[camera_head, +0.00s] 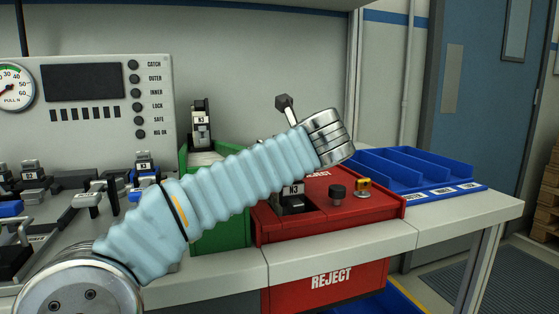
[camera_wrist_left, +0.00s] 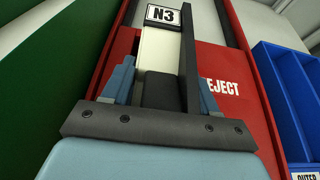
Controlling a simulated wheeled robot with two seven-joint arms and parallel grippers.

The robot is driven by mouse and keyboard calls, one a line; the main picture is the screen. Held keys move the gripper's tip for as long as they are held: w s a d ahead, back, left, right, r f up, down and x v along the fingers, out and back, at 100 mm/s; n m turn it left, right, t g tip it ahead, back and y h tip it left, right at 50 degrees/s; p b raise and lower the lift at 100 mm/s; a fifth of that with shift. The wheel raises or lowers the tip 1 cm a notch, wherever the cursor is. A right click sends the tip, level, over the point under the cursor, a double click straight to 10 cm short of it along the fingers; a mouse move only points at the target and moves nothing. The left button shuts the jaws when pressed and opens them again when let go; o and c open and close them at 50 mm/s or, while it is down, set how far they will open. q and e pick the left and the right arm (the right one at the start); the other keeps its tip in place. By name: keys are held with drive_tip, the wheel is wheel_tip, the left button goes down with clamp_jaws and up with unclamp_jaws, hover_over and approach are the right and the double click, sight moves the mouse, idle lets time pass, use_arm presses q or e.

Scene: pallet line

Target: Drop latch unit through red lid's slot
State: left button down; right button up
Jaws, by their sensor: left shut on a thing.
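A latch unit tagged N3 (camera_wrist_left: 160,50) sits between the pale blue fingers of my left gripper (camera_wrist_left: 165,85) in the left wrist view. The gripper is shut on it. In the head view an N3 latch unit (camera_head: 291,197) shows below my left sleeve, at the left part of the red lid (camera_head: 318,192). My gripper's fingers are hidden there. The red lid, marked REJECT, also fills the background in the wrist view (camera_wrist_left: 222,62). The slot is not clearly visible, so I cannot tell whether the unit is in it. My right gripper is not in view.
A green bin (camera_head: 222,232) with another N3 unit (camera_head: 200,125) stands left of the red box. A blue divided tray (camera_head: 410,170) lies to the right. Fixtures crowd the left bench.

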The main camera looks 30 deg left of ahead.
use_arm(q)
drive_tip(key=shift+c, duration=1.1)
unclamp_jaws()
drive_tip(key=v, duration=1.4)
drive_tip(key=shift+p, duration=0.35)
drive_tip(key=shift+a, duration=0.1)
